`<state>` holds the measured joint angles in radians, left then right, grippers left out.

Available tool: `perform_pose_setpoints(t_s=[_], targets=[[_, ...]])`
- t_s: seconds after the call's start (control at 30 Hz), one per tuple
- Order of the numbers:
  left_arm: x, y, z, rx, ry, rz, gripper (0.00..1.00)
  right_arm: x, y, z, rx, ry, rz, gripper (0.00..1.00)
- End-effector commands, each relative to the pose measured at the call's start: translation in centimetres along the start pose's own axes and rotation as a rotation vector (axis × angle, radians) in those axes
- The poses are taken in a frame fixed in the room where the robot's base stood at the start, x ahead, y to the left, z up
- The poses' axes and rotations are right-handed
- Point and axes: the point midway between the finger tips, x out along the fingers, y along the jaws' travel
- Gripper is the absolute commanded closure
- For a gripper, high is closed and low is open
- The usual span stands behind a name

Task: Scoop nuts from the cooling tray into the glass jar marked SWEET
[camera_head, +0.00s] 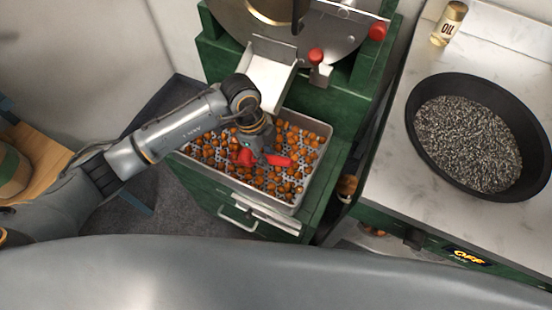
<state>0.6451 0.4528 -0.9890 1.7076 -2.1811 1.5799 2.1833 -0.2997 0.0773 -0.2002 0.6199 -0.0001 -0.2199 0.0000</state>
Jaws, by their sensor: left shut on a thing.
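The cooling tray (325,124) is a metal tray with a perforated bottom, set in the green machine and covered with loose brown nuts (292,190). My left arm comes in from the left, and its gripper (262,156) points down over the middle of the tray. It is shut on a red thing (283,160), perhaps a scoop, low among the nuts; red also shows on the gripper's left side. The gripper hides part of it, and I cannot tell if it holds nuts. I see no jar marked SWEET. My right gripper is not in view.
Above the tray are a pale chute (267,75) and a round metal drum (335,40). A black pan (415,140) of dark granules and an oil bottle (448,24) stand on the marble counter (395,185) at right. A small brown-topped thing (347,185) sits low between machine and counter.

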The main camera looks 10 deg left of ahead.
Motion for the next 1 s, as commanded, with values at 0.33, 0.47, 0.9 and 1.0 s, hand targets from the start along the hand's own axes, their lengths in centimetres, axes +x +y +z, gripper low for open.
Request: perform_pose_setpoints(t_s=[0.33, 0.47, 0.9, 1.0], targets=[[-0.1, -0.1, 3.6, 0.000, -0.072, -0.002, 1.00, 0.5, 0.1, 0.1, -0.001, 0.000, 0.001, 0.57], [-0.1, -0.1, 4.9, -0.001, -0.098, -0.001, 1.00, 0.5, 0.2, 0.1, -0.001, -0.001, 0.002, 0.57], [-1.9, -0.1, 7.0, 0.008, -0.326, 0.000, 1.00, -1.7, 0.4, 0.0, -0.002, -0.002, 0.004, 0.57], [-2.5, -0.1, 6.8, 0.003, -0.376, -0.001, 1.00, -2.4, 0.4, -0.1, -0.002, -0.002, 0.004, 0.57]])
